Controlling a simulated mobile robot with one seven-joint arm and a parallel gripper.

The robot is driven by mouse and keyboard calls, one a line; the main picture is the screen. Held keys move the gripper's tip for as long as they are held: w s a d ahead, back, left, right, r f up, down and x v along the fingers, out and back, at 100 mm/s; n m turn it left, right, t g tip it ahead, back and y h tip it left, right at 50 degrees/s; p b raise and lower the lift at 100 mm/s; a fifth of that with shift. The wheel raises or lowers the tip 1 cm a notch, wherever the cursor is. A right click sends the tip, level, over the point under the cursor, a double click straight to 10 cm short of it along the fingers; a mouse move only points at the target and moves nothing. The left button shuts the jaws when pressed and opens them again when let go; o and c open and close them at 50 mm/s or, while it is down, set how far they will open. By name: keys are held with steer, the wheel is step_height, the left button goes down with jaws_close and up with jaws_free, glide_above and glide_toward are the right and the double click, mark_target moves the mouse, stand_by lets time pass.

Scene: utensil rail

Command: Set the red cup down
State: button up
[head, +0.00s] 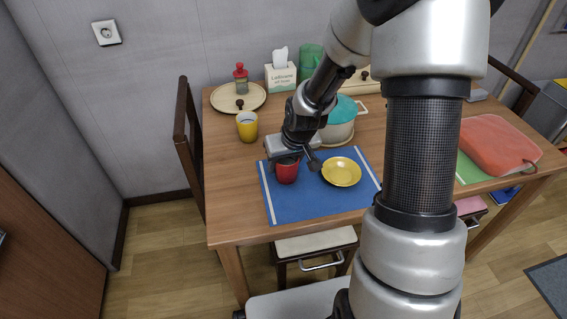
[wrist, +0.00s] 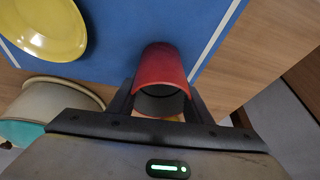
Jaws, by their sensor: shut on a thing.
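The red cup (head: 287,172) is at the left part of the blue placemat (head: 300,207) in the head view, left of a yellow saucer (head: 341,172). My gripper (head: 286,158) is above it, shut on it. In the wrist view the red cup (wrist: 163,68) sits between the two fingers of my gripper (wrist: 160,108), with its dark open mouth toward the camera. The cup looks upright over the mat. I cannot tell whether its base touches the mat.
A yellow cup (head: 247,127) stands behind at the left, near a round wooden tray (head: 238,97) with a red-topped mill (head: 241,78). A white pot with a teal lid (head: 341,121) stands behind the saucer. The front of the mat is clear. A chair (head: 187,140) is at the left edge.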

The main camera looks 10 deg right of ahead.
steer(key=o, duration=1)
steer(key=shift+f, duration=0.1)
steer(key=shift+s+r+p, duration=0.1)
steer(key=shift+r+p, duration=0.2)
steer(key=shift+r, duration=0.15)
steer(key=p+v, duration=0.4)
steer(key=v, duration=0.7)
steer(key=shift+s+r, duration=0.15)
steer(key=shift+r, duration=0.05)
